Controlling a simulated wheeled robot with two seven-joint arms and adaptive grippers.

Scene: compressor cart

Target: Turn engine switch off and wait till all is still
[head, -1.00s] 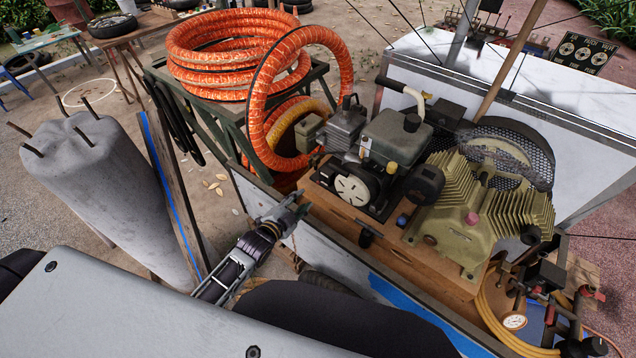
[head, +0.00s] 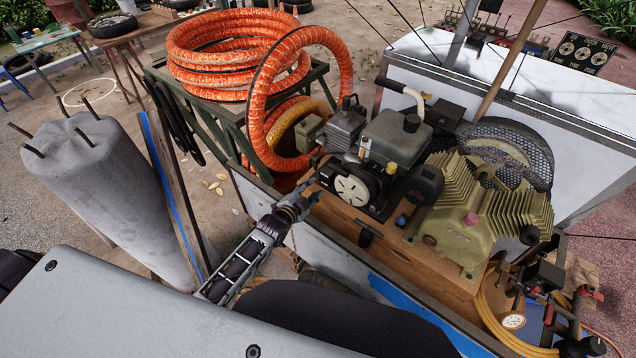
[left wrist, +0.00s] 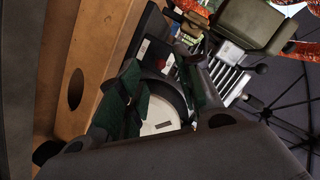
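The engine (head: 390,140) sits on the wooden deck of the cart, with a dark tank on top and a round white starter cover (head: 352,190) facing me. That cover also shows in the left wrist view (left wrist: 160,120), beyond my fingers. My left gripper (head: 309,196) is at the deck's near left edge, just left of the starter cover. In the left wrist view its two dark green pads stand apart with nothing held between them, and I cannot tell whether they touch the engine. My right gripper is not in view.
The finned, olive compressor pump (head: 478,225) stands right of the engine, beside a mesh-guarded wheel (head: 505,150). Orange hose coils (head: 235,60) lie behind left. A wrapped grey bundle (head: 100,185) stands at left. A gauge (head: 513,321) and yellow hose are at lower right.

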